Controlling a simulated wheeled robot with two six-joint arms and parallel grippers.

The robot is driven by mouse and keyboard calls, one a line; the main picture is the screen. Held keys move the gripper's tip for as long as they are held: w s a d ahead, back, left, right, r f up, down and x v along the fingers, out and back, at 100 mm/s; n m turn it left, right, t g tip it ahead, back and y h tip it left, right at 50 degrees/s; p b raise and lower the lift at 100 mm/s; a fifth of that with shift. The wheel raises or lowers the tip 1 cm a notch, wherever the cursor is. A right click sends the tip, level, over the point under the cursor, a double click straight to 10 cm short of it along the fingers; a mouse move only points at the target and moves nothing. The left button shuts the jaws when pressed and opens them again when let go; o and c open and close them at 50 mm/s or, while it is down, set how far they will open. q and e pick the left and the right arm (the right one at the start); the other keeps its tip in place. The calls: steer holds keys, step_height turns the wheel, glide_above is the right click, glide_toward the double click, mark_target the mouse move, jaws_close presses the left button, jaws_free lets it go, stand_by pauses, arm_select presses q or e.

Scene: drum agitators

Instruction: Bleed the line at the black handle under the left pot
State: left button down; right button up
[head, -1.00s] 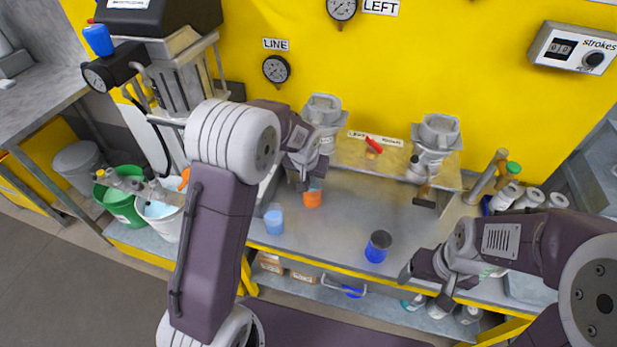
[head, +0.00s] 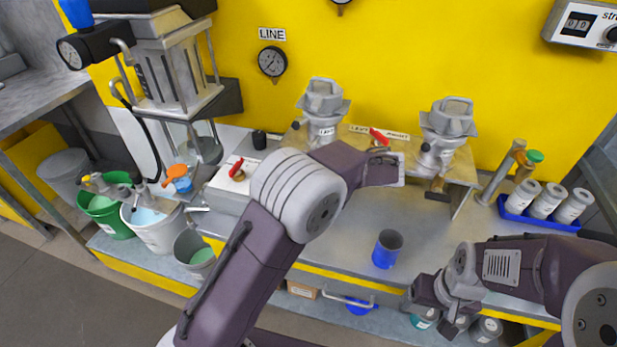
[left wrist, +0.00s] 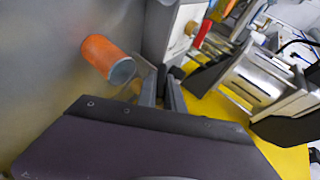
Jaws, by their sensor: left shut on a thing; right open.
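The left pot (head: 323,97) is a grey hopper on the shelf against the yellow wall. The black handle beneath it is hidden behind my left arm in the head view. My left gripper, hidden there too, shows in the left wrist view (left wrist: 163,76), shut on a dark piece that I take as the black handle (left wrist: 178,72); the grip is hard to make out. An orange cup (left wrist: 104,57) is on the bench beside the fingers, apart from them. The LINE gauge (head: 272,61) is on the wall. My right gripper (head: 437,310) is open and empty at the bench's front edge.
A blue cup (head: 387,249) stands on the bench. The right pot (head: 447,121) has its own black handle (head: 437,195). Red handles (head: 236,168) (head: 379,138) stand out near the arm. Buckets (head: 152,218) are at left, white bottles (head: 545,200) at right.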

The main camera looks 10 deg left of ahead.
arm_select(q)
steer(key=y+b, duration=0.1)
steer(key=y, duration=0.1)
steer(key=m+t+y+b, duration=0.1)
steer(key=y, duration=0.1)
steer(key=shift+f, duration=0.35)
steer(key=shift+m+t+y+b, duration=0.3)
steer(key=shift+m+y+b, duration=0.3)
steer(key=shift+y+b, duration=0.45)
steer(key=shift+r+y, duration=0.1)
steer(key=shift+y, duration=0.15)
steer(key=c, duration=1.5)
jaws_free()
steer(key=shift+o, duration=0.2)
steer(key=v, duration=0.9)
steer(key=shift+s, duration=0.15)
